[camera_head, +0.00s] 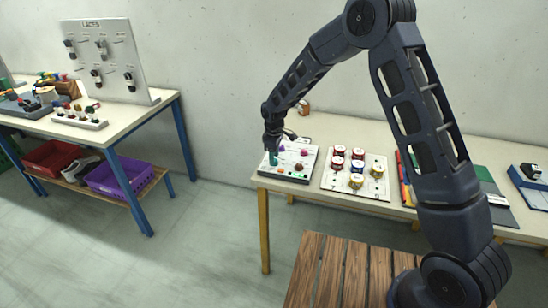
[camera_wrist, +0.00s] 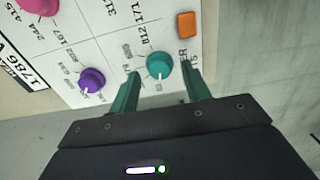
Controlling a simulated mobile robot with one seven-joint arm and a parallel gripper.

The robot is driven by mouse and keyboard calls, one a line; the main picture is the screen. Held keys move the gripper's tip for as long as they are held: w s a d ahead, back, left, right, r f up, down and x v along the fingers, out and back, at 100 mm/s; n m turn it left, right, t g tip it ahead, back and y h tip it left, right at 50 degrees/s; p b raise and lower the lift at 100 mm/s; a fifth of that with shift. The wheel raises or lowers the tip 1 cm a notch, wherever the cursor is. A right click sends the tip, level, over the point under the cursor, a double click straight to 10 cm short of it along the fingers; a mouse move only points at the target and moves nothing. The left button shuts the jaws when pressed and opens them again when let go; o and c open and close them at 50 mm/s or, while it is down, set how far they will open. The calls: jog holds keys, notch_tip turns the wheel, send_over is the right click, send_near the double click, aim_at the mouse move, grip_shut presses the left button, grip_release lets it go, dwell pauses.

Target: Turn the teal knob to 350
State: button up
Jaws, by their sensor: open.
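The teal knob (camera_wrist: 160,66) sits on a white panel (camera_wrist: 108,30) and shows in the wrist view with a pale pointer mark on its face; printed numbers ring it, too small to read surely. My gripper (camera_wrist: 158,78) has its two teal fingers apart, one on each side of the knob. I cannot tell whether they touch it. In the head view my gripper (camera_head: 272,145) is over the left part of the panel (camera_head: 301,172) on the table. The teal knob is hard to make out there beside the fingers.
A purple knob (camera_wrist: 92,80), an orange square button (camera_wrist: 187,25) and a pink knob (camera_wrist: 38,6) are near on the panel. Bare floor (camera_head: 215,215) lies left of the table.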

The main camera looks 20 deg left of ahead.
jog(key=shift+f, duration=0.4)
jog(key=c, duration=1)
jog(key=shift+m, duration=0.3)
jog(key=m, duration=0.3)
jog(key=shift+m, duration=2.1)
